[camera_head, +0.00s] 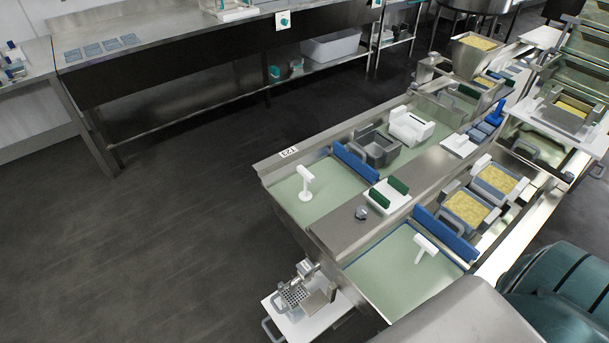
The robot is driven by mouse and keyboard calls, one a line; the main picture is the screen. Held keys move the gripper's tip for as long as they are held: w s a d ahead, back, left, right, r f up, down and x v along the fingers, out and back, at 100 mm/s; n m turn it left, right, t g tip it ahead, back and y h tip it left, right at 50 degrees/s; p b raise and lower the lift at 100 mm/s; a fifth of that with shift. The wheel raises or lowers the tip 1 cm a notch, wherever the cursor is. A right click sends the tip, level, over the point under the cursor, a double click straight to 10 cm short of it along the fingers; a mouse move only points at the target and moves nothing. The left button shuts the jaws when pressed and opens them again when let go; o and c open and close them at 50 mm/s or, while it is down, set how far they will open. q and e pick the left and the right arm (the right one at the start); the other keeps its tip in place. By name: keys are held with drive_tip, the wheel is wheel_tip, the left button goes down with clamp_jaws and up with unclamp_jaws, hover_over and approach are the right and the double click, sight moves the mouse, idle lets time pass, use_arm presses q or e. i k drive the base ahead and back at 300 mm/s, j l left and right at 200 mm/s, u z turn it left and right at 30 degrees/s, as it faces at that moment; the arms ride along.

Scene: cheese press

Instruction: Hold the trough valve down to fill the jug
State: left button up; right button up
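The long steel trough (330,228) runs from the lower middle to the upper right, with pale green bays. A small metal valve fitting (306,268) sits at its near end, above a white shelf (294,326). A perforated metal piece (293,294) is below the fitting. A grey loop handle shows at the shelf's left edge; I cannot tell whether it belongs to the jug. The jug cannot be clearly made out, nor can any flow from the valve. Neither of my grippers is in view.
Grey moulds with yellow curd (466,208) sit at the right. A steel bench (190,42) lines the back. The dark floor (150,240) at left is clear.

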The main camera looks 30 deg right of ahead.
sight(306, 266)
drive_tip(key=k+z, duration=0.15)
drive_tip(key=z, duration=0.6)
